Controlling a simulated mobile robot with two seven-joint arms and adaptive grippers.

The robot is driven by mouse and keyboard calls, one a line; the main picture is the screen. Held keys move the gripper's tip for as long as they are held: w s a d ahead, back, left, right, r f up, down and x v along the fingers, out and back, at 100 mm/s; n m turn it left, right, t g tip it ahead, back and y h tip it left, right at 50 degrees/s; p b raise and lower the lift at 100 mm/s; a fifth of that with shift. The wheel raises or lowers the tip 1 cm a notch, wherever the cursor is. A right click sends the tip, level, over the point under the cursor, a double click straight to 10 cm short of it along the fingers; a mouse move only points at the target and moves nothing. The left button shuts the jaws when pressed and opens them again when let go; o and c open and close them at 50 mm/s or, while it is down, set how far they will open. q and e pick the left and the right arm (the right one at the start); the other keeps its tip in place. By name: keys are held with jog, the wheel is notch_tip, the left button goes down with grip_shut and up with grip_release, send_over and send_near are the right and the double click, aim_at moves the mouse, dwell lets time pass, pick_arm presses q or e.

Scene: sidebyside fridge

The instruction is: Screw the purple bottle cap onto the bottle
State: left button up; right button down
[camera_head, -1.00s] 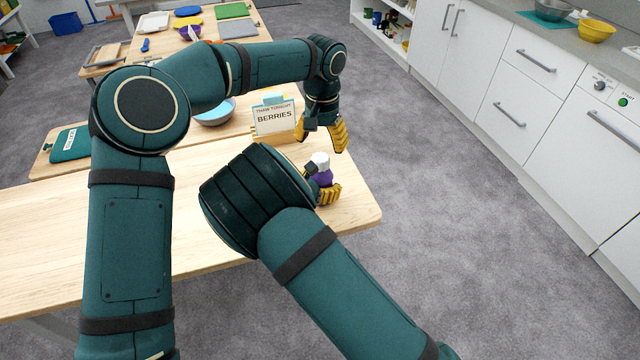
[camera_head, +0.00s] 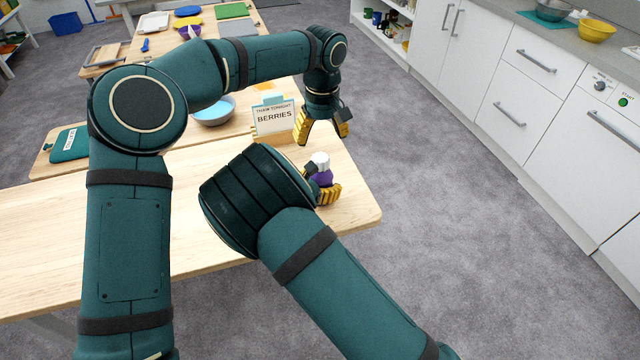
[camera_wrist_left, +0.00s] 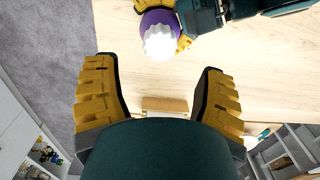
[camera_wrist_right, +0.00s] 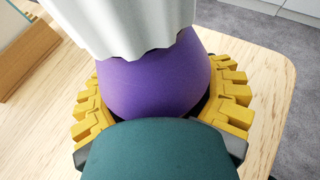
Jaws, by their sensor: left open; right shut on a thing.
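A purple bottle (camera_head: 323,179) stands near the table's right corner. A white, ridged cap (camera_head: 320,160) sits on its top; I cannot tell how tightly. My right gripper (camera_wrist_right: 160,100) is shut around the purple body, below the cap; in the right wrist view the white cap (camera_wrist_right: 125,22) fills the top. My left gripper (camera_head: 323,130) is open and empty, pointing down, beyond the bottle and apart from it. In the left wrist view the white cap (camera_wrist_left: 161,42) and purple bottle (camera_wrist_left: 150,20) lie past my open fingers. No purple cap shows.
A sign reading BERRIES (camera_head: 274,118) on a wooden stand is close to the left of my left gripper. A blue bowl (camera_head: 214,112) stands further left. The wooden table (camera_head: 215,222) is bare towards the front; its right edge is close to the bottle.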

aim_at(321, 157)
pick_arm(q)
jog(key=shift+s+f, duration=0.1)
jog(key=shift+f, duration=3.9)
grip_shut()
